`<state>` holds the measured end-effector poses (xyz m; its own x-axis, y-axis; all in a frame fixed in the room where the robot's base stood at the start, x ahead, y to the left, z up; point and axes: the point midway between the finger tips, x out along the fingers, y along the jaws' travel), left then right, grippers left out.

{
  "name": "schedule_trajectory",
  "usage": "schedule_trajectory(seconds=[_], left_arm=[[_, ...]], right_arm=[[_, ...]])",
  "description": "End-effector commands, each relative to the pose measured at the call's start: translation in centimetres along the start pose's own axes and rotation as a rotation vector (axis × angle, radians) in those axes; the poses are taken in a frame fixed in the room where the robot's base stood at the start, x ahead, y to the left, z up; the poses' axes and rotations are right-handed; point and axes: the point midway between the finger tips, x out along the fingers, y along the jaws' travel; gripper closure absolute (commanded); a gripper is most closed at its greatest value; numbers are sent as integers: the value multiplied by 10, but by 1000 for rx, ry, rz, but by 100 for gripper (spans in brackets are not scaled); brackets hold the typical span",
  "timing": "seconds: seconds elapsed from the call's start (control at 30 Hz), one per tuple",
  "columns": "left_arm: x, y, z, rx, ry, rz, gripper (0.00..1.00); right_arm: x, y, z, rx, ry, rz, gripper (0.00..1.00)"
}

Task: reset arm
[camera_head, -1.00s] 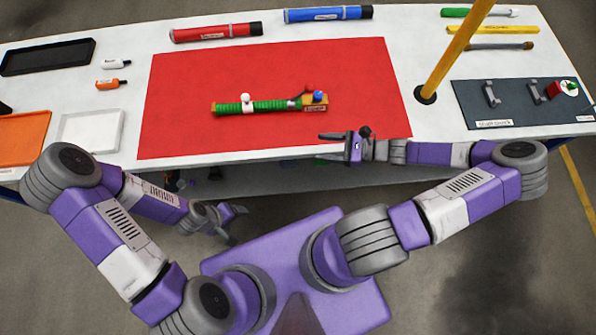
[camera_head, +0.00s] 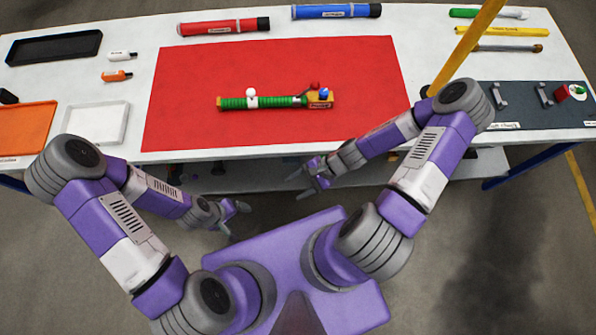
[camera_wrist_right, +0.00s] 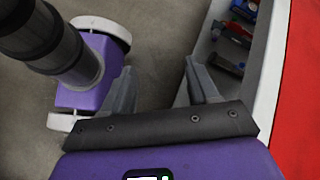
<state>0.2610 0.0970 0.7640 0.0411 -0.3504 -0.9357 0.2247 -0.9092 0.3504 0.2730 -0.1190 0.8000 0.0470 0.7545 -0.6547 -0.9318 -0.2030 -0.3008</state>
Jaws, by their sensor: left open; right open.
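My left gripper (camera_head: 234,215) is open and empty, in front of the table's near edge and below the tabletop's front. My right gripper (camera_head: 298,182) is open and empty, also in front of the near edge, to the right of the left one. In the right wrist view its two fingers (camera_wrist_right: 160,88) are apart with only floor between them. Neither gripper touches anything on the table.
A green ribbed tube assembly (camera_head: 240,103) lies on the red mat (camera_head: 190,75), clear of both arms. A yellow pole (camera_head: 465,48) stands behind my right arm. Blue and red items (camera_wrist_right: 232,32) sit on a shelf below the tabletop.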

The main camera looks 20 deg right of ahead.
Motion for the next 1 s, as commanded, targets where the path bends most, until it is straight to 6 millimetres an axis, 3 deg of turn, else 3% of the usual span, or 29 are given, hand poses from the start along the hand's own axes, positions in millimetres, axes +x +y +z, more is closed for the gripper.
schedule_trajectory(seconds=[0.83,1.0], left_arm=[[0,0,0,0,0,0,24],[1,0,0,0,0,0,24]], right_arm=[[8,6,0,-68,30,44,40],[18,12,1,-173,70,107,40]])
